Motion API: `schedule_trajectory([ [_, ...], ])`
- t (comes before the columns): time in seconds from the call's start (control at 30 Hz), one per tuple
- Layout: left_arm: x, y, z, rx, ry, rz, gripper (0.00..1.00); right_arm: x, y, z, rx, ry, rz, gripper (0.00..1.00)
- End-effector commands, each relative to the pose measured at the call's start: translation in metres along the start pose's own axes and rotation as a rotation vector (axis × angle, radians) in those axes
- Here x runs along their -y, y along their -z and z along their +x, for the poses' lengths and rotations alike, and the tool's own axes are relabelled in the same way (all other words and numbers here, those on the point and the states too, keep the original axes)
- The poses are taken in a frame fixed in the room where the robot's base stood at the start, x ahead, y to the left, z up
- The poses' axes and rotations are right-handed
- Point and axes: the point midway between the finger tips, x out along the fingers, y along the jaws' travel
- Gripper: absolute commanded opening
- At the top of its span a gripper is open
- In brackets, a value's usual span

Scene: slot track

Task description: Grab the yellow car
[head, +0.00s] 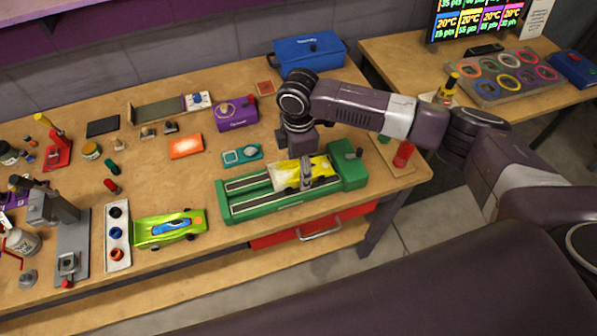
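The yellow car (284,177) sits on the green slot track (262,211) at the right part of the wooden table. It looks yellow with pale patches. My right gripper (306,184) points down over the car, from an arm that comes in from the right. Its fingers overlap the car's middle in the head view. I cannot tell whether they are shut on the car or only around it. The gripper hides part of the car. My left gripper is not in view.
A lime green car (170,229) lies to the left of the track. A purple box (236,114), a teal piece (242,155) and an orange box (186,146) stand behind it. A blue toolbox (309,49) is at the back. A red cylinder (403,154) stands at the right.

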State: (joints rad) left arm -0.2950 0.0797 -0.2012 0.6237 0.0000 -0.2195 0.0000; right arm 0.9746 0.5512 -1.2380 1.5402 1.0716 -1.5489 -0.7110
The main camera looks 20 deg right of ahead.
Motion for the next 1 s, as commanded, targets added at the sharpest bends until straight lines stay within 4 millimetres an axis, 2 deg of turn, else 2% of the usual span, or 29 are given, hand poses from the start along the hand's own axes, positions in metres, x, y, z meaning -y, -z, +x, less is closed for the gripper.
schedule_trajectory([
  [0.03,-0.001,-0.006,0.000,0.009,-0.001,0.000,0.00,0.000,0.000,0.000,0.000,0.000,0.000,0.48],
  [0.1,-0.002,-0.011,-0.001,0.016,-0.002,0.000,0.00,0.000,0.000,0.000,0.000,0.000,0.000,0.40],
  [0.3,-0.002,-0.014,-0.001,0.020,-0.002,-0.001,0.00,0.000,0.000,-0.001,-0.001,-0.001,0.000,0.20],
  [0.57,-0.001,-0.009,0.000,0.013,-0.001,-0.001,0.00,-0.001,0.000,-0.002,-0.001,-0.002,0.000,0.20],
  [0.73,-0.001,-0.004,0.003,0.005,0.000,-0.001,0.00,-0.001,0.000,-0.013,-0.002,-0.002,0.000,0.20],
  [0.87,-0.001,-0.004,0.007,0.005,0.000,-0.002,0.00,-0.002,0.000,-0.033,-0.002,-0.007,0.000,0.20],
  [1.0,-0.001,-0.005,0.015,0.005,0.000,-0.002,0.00,-0.002,0.001,-0.068,-0.003,-0.007,-0.001,0.20],
])
